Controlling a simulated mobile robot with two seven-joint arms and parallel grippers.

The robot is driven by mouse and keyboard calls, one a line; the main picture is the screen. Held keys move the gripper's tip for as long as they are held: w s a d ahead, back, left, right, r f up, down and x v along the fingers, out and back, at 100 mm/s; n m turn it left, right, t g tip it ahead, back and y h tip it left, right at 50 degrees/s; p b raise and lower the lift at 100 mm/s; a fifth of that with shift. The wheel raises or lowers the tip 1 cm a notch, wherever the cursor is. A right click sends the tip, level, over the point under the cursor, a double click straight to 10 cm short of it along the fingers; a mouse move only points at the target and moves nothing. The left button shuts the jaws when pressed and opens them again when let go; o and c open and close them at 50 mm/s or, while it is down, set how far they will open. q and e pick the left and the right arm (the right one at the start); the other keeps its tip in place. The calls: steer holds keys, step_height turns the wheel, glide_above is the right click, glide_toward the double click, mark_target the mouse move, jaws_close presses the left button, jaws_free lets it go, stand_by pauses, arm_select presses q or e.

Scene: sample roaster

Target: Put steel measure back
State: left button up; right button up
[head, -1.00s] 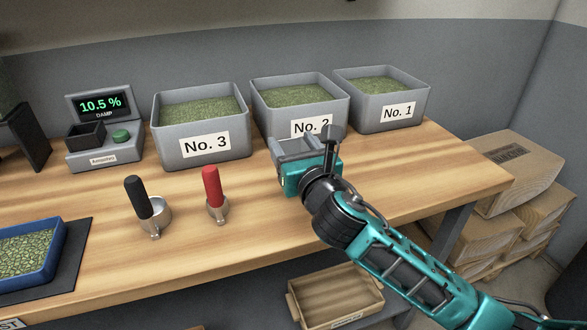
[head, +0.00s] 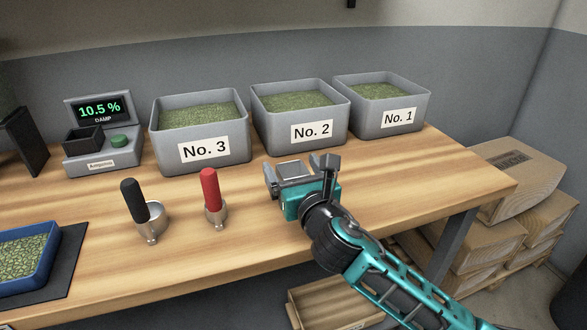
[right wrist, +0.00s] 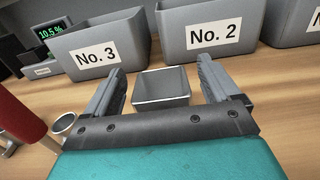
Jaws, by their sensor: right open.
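A small square open steel measure (head: 292,169) is on the bench in front of the No. 2 bin. In the right wrist view the square steel measure (right wrist: 162,88) shows upright and empty between the two fingers, with gaps on both sides. My right gripper (head: 299,172) is open around it, low over the bench; in its wrist view the right gripper (right wrist: 163,78) has its fingers wide apart. In the head view the gripper body hides part of the measure. My left gripper is out of view.
Bins No. 3 (head: 200,125), No. 2 (head: 313,133) and No. 1 (head: 397,120) stand along the back. A black-handled scoop (head: 137,201) and a red-handled scoop (head: 210,190) stand left of my gripper. A damp meter (head: 103,133) and a blue tray (head: 42,262) are farther left. The bench's right end is clear.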

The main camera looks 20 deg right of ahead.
steer(key=shift+r, duration=0.25)
steer(key=s, duration=1.1)
steer(key=shift+s+d+f+p, duration=0.1)
steer(key=shift+s+d+p, duration=0.1)
steer(key=shift+s+p, duration=0.2)
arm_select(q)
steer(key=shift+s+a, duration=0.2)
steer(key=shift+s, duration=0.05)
arm_select(e)
steer(key=shift+s, duration=0.1)
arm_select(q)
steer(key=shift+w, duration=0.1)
